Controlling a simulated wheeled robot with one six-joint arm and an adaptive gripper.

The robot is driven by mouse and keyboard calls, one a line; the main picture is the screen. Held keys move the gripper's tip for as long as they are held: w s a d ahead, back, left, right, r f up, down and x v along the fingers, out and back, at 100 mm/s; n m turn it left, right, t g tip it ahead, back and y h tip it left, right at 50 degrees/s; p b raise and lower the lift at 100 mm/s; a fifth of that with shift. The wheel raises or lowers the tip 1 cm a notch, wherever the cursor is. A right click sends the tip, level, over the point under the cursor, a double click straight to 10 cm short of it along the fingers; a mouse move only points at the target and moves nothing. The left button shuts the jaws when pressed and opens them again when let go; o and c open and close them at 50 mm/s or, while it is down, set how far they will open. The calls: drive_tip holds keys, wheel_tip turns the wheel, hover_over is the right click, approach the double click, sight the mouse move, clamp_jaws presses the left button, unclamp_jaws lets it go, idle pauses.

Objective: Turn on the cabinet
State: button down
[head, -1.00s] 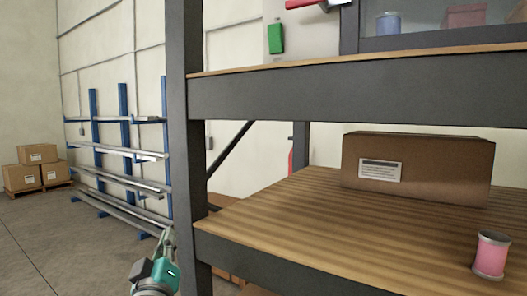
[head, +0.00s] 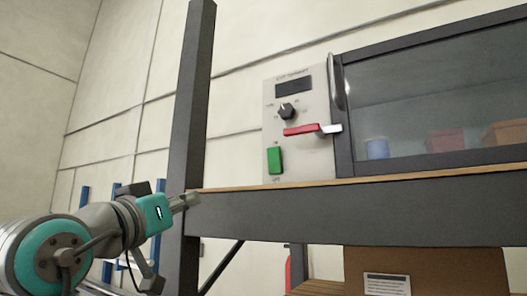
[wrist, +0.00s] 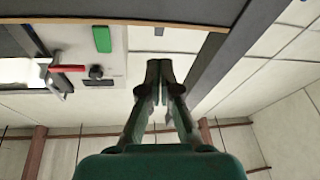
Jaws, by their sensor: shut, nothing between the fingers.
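The cabinet's pale control panel (head: 305,150) stands on the upper shelf, left of its glass door (head: 430,110). The panel has a dark display (head: 294,86), a black knob (head: 286,111), a red lever (head: 301,130) and a green rocker switch (head: 275,160). The small lettering is too blurred to read surely. My gripper (head: 190,198) is left of the panel, by the dark shelf post, apart from the switch. In the wrist view, my gripper (wrist: 160,66) is shut and empty; the green switch (wrist: 102,39) and red lever (wrist: 66,68) show upside down to its left.
A dark upright post (head: 192,80) and the shelf's front beam (head: 350,208) are close to my gripper. A vertical door handle (head: 336,80) stands beside the panel. Containers show behind the glass. A cardboard box (head: 430,268) sits on the lower shelf.

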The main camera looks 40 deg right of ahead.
sight(272, 148)
drive_tip(key=s+d+r+m+g, duration=0.2)
drive_tip(key=s+r+m+g, duration=0.1)
drive_tip(key=s+r, duration=0.5)
drive_tip(key=shift+s+d+r+m+g, duration=0.25)
drive_tip(key=shift+r+m, duration=0.25)
drive_tip(key=shift+r, duration=0.3)
drive_tip(key=shift+w, duration=0.1)
drive_tip(key=x, duration=1.3)
drive_tip(key=shift+w+d, duration=0.2)
drive_tip(key=shift+d, duration=0.15)
drive_tip(key=shift+d, duration=0.1)
drive_tip(key=shift+w+d+r, duration=0.15)
drive_tip(key=shift+d+r, duration=0.05)
drive_tip(key=shift+d, duration=0.15)
drive_tip(key=shift+a, duration=0.1)
